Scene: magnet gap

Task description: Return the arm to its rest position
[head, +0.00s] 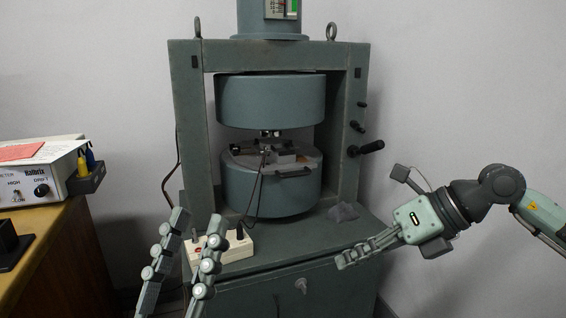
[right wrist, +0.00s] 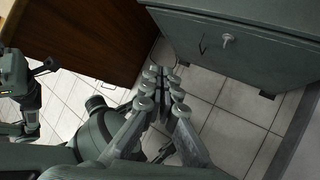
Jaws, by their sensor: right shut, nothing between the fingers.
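My right arm comes in from the right in the head view. Its gripper (head: 352,256) points left and slightly down, in front of the green magnet's base cabinet. The right gripper also shows in the right wrist view (right wrist: 166,72), with its fingers together and nothing between them, above the tiled floor. My left gripper (head: 198,214) stands upright at the lower left of the head view, its two fingers apart with nothing seen between them. The fingertips overlap the view of a small white box (head: 236,248).
The large green magnet (head: 270,100) stands in its frame on a cabinet (head: 330,290). Small parts sit in its gap. A wooden desk (head: 40,240) at left carries a white control box (head: 35,178). Free air lies around my right gripper; open tiled floor (right wrist: 225,125) is below.

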